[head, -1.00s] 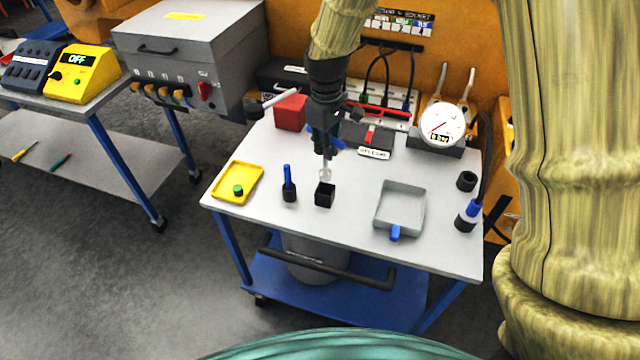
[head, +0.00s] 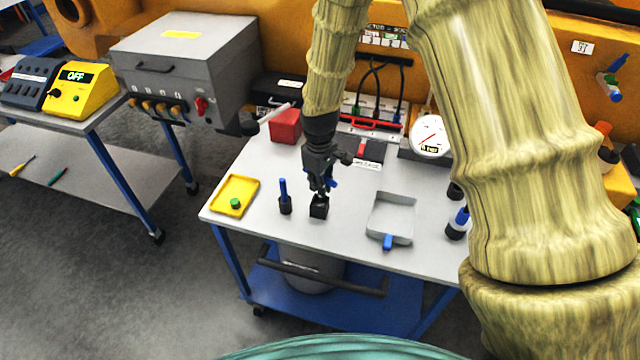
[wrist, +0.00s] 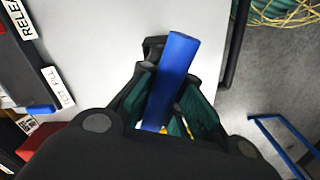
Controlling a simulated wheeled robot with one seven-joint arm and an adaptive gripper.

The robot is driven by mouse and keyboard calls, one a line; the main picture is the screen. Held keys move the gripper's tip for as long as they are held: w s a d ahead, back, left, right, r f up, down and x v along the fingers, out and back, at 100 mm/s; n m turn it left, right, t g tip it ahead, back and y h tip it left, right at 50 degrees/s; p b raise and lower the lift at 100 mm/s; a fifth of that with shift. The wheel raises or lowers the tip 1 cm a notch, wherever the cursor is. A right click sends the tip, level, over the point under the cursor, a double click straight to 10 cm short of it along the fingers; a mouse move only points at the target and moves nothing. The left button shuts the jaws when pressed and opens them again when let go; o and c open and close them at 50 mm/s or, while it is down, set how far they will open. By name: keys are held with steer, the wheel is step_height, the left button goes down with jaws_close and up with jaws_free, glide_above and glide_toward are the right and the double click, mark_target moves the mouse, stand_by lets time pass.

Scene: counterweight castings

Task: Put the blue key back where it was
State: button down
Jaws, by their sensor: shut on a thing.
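My gripper (head: 321,186) is shut on the blue key, seen in the wrist view (wrist: 172,80) as a blue bar between the dark green finger pads (wrist: 160,105). In the head view, a blue end of the key (head: 333,183) shows beside the fingers. A short pale shank shows below the fingers. It meets the top of a small black square block (head: 319,208) on the white table (head: 270,235). I cannot tell whether the shank is inside the block or only above it.
A blue rod in a black base (head: 284,195) stands just left of the block. A grey tray (head: 405,202) with a blue tab is right. A gauge (head: 430,136) and red box (head: 285,125) stand behind.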

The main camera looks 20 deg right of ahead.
steer(key=shift+w+f, duration=0.15)
steer(key=shift+f, duration=0.4)
steer(key=shift+s, duration=0.2)
steer(key=c, duration=2)
jaws_free()
steer(key=shift+w+f, duration=0.1)
steer(key=shift+f, duration=0.05)
steer(key=shift+c, duration=0.2)
steer(key=o, duration=0.4)
steer(key=shift+r, duration=0.2)
steer(key=shift+r+b, duration=2.15)
steer(key=shift+r, duration=3.85)
